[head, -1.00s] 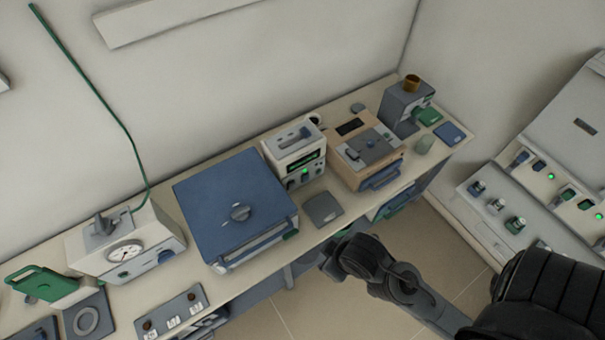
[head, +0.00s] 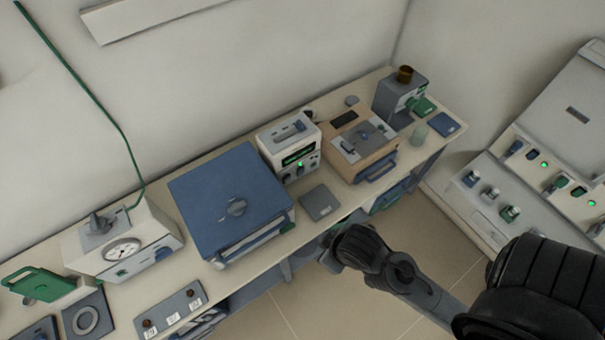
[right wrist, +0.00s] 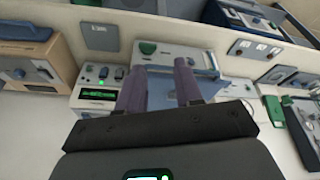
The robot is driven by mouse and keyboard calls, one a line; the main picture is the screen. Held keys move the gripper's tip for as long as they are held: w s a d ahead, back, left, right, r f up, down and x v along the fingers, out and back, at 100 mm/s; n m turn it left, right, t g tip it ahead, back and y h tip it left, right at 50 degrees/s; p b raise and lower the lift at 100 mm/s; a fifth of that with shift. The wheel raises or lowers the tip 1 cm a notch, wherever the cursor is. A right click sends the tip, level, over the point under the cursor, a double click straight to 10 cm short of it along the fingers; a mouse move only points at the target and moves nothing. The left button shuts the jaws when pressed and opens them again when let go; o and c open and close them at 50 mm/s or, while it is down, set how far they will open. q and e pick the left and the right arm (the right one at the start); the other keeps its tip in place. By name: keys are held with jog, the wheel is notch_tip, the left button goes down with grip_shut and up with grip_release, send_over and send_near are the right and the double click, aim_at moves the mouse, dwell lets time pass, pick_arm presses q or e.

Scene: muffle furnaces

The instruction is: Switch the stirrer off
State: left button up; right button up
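No label marks the stirrer, so I cannot tell for sure which unit it is. A white box (head: 290,148) with a dark display, knobs and a lit green light stands on the bench, between a blue-lidded unit and a tan unit. The white box also shows left of the fingers in the right wrist view (right wrist: 97,88). My right gripper (head: 330,254) is beyond the bench's front edge, apart from the box. Its two purple fingers (right wrist: 160,92) are spread with nothing between them. My left gripper is not in view.
The blue-lidded unit (head: 230,200) and tan unit (head: 362,150) flank the white box. A flat grey pad (head: 319,202) lies in front of it. Another control panel (head: 515,190) is at the right.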

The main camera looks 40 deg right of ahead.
jog(key=shift+w+r, duration=0.1)
jog(key=shift+w, duration=0.2)
jog(key=c, duration=0.4)
jog(key=w+f+n+t, duration=0.2)
jog(key=w+n, duration=0.1)
jog(key=shift+w+a+f, duration=0.2)
grip_shut()
jog(key=w+d+f+n+t+b, duration=0.1)
jog(key=w+d+f+n+b, duration=0.3)
jog(key=f, duration=0.3)
jog(key=w+d+f+n+t+b, duration=0.2)
jog(key=w+d+f+n+b, duration=0.1)
jog(key=d+f+b, duration=0.3)
jog(key=w+d+f+n+h+b, duration=0.1)
jog(key=w+d+f+n+b, duration=0.1)
jog(key=w+d+f+b, duration=0.2)
jog(key=w+d+f+n+t+h+b, duration=0.1)
jog(key=w+d+f+b, duration=0.3)
jog(key=d+b, duration=0.5)
jog(key=shift+w+d+n+b, duration=0.4)
jog(key=shift+w+b, duration=0.05)
jog(key=shift+b, duration=0.15)
